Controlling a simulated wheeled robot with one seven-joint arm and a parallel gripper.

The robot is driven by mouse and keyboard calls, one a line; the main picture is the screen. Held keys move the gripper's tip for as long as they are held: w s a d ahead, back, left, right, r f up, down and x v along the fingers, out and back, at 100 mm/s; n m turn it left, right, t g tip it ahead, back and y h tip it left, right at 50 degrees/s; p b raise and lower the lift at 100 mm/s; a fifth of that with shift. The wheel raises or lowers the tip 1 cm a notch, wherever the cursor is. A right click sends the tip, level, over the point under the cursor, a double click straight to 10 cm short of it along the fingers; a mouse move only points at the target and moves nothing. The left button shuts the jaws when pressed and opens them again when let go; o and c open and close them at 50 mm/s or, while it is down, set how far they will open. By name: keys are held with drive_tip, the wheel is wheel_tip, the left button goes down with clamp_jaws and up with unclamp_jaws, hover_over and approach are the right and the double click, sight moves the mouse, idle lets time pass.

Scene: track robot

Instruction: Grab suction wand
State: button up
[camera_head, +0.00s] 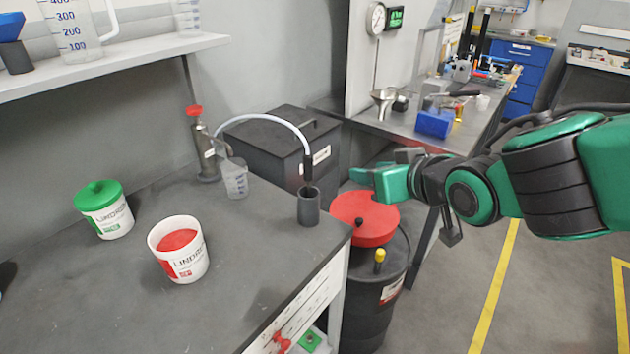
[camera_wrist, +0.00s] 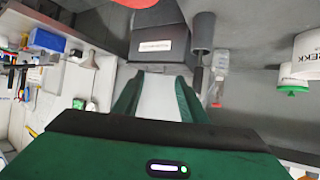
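The suction wand (camera_head: 308,168) is a dark upright handle with a pale curved hose (camera_head: 272,117) at its top. It stands in a dark grey cylindrical holder (camera_head: 309,208) at the bench's right corner. The hose arcs left to a metal pump bottle with a red top (camera_head: 205,150). My gripper (camera_head: 362,184) is in the air to the right of the wand, apart from it. In the wrist view the green fingers (camera_wrist: 158,80) are spread with nothing held between them.
A clear measuring cup (camera_head: 235,178) stands left of the holder. A white-and-red tub (camera_head: 178,250) and a green-lidded tub (camera_head: 103,210) are farther left. A black drum with a red lid (camera_head: 370,218) stands below my gripper. A dark bin (camera_head: 280,145) is behind.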

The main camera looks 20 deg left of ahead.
drive_tip(key=n+y, duration=0.1)
drive_tip(key=y, duration=0.1)
approach(311, 165)
drive_tip(key=w, duration=0.1)
drive_tip(key=shift+x, duration=2.8)
drive_tip(key=shift+s+a+x, duration=0.15)
drive_tip(key=shift+x, duration=1.15)
drive_tip(key=shift+s+a+x, duration=0.1)
drive_tip(key=shift+s+x, duration=0.05)
drive_tip(key=shift+x, duration=1.15)
drive_tip(key=shift+f, duration=0.1)
clamp_jaws()
